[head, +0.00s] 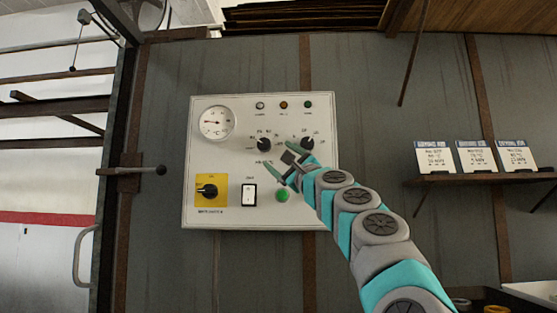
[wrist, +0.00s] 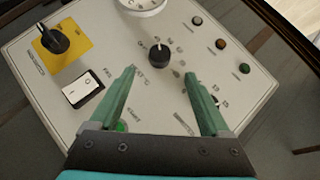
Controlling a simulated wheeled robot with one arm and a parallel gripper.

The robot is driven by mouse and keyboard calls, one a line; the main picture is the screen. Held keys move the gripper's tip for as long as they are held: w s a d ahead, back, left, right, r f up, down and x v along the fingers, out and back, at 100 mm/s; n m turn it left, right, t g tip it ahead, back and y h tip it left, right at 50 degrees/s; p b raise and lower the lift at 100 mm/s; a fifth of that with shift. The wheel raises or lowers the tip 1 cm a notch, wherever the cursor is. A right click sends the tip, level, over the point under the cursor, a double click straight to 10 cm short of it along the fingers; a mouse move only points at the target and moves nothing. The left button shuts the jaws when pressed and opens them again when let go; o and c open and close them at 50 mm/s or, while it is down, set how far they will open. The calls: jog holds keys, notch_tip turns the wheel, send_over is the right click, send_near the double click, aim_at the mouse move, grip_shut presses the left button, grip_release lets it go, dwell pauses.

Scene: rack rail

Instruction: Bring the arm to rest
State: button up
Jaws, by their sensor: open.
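My gripper (head: 281,158) is at the end of my raised arm, in front of the white control panel (head: 235,168) on the wall. In the wrist view its two green fingers (wrist: 160,92) are apart with nothing between them. A black dial (wrist: 159,54) shows just beyond the gap between the fingers; it also shows in the head view (head: 264,144). A second black dial (head: 307,144) is beside the gripper and is partly hidden by a finger in the wrist view. The green button (head: 282,196) is below the gripper. I cannot tell whether a finger touches the panel.
The panel also has a round gauge (head: 216,123), a yellow-backed switch (head: 212,190) and a white rocker switch (head: 249,195). A latch handle (head: 140,171) sticks out at left. A shelf (head: 480,180) with several cards is at right.

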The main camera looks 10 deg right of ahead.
jog(key=shift+a+f, duration=0.1)
dwell(0.5)
